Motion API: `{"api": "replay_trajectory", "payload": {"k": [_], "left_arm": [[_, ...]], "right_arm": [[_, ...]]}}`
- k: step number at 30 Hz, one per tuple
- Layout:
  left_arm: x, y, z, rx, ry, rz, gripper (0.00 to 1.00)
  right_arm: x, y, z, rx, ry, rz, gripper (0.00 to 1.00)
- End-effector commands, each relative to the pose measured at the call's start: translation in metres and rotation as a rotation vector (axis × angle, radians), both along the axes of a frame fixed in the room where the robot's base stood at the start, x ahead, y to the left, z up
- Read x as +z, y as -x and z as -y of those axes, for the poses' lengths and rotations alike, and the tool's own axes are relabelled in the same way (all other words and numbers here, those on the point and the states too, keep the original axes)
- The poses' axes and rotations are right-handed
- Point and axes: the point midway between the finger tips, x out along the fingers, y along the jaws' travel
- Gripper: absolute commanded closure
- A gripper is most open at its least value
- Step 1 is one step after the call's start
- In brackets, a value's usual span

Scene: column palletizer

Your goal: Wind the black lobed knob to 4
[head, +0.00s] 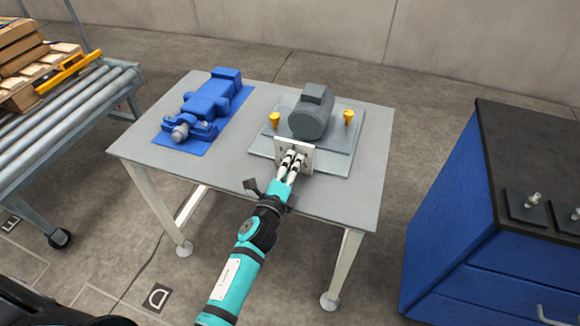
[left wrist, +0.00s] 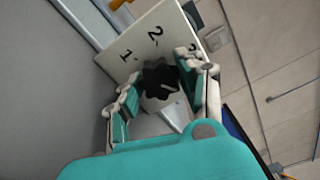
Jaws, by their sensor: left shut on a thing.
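The black lobed knob (left wrist: 158,79) sits on a white dial plate (left wrist: 138,50) in the left wrist view. The plate shows a 1 and a 2; another mark is partly covered by a finger. A short pale line shows on the knob's face, but I cannot tell which number it points to. In the head view the plate (head: 280,144) stands upright at the front of a grey motor unit (head: 308,122), and my gripper hides the knob. My left gripper (head: 291,160) is shut on the knob; its fingers flank it in the left wrist view (left wrist: 160,85). My right gripper is out of view.
The motor unit stands on a grey table (head: 225,180) between two yellow fittings (head: 348,117). A blue machine (head: 207,103) lies on a blue mat at the table's left. A roller conveyor (head: 60,110) is at left, a blue cabinet (head: 450,215) at right. The table's front left is clear.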

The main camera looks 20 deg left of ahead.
Motion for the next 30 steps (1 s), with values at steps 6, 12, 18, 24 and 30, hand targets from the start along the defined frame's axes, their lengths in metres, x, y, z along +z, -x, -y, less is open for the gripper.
{"api": "replay_trajectory", "payload": {"k": [6,12,18,24,30], "left_arm": [[-0.0007,0.0001,0.0002,-0.001,-0.048,0.001,0.94],[-0.0006,0.0001,0.0001,-0.001,-0.057,0.001,0.94],[-0.0007,0.0001,0.0002,-0.001,-0.057,0.001,0.94],[-0.0006,0.0001,0.0002,-0.001,-0.056,0.001,0.44],[-0.0004,0.0001,0.0001,0.0,-0.055,0.001,0.38]], "right_arm": [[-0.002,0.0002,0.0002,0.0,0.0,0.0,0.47],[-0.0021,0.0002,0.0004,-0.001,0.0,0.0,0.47],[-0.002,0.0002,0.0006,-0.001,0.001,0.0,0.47],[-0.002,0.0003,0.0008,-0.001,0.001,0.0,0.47],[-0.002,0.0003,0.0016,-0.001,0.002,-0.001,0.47]]}}
